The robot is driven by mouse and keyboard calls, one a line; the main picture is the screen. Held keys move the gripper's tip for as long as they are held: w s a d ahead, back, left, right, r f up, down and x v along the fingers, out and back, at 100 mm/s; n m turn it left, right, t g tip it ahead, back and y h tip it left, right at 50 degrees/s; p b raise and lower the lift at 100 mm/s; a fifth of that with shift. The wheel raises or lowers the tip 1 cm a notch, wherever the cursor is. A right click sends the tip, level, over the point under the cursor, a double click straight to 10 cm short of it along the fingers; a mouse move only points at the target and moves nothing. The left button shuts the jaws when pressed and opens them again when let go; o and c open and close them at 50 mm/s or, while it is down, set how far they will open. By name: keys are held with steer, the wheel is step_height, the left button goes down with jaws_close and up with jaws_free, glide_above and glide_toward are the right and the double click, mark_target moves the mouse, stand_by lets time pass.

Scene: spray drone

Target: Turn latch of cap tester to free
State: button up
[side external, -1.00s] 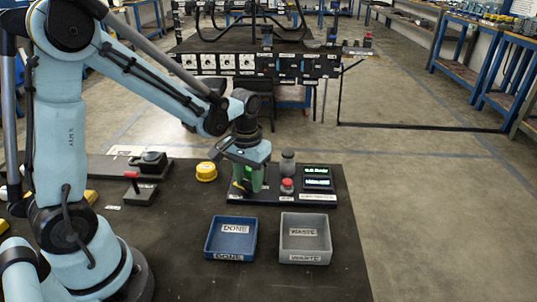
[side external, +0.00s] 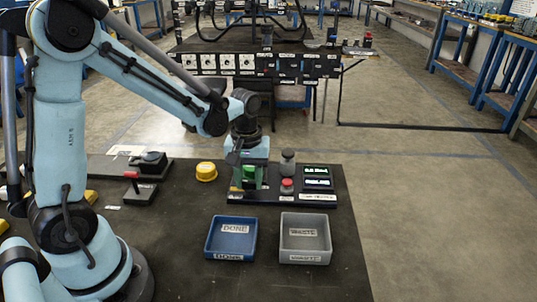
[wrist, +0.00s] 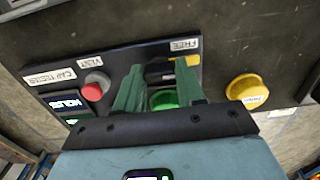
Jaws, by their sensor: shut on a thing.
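The cap tester is a dark panel (wrist: 60,62) labelled CAP TESTER at the back right of the table, also in the side view (side external: 316,199). Its latch (wrist: 157,72), a black bar with a yellow mark, lies between my green fingers near the FREE label (wrist: 185,44). My gripper (wrist: 159,67) is shut on the latch; the fingers hide its ends. A green round part (wrist: 163,99) shows below the latch between the fingers. In the side view my gripper (side external: 249,184) points down over the tester's left end.
A red button (wrist: 95,87) by the VENT label and lit displays (side external: 317,177) are on the tester. A grey cylinder (side external: 288,162) stands behind the button. A yellow cap (side external: 206,171) is left. Blue DONE (side external: 231,219) and grey WASTE (side external: 305,218) trays stand in front.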

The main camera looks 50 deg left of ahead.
steer(key=o, duration=1)
steer(key=shift+o, duration=0.2)
step_height(320, 180, up, 12)
stand_by(0.4)
steer(key=m+t, duration=0.7)
steer(key=m, duration=0.2)
glide_toward(249, 181)
steer(key=d+r, duration=0.1)
steer(key=d, duration=0.1)
steer(key=s+d+r, duration=0.1)
steer(key=d+r, duration=0.1)
steer(key=shift+r, duration=0.15)
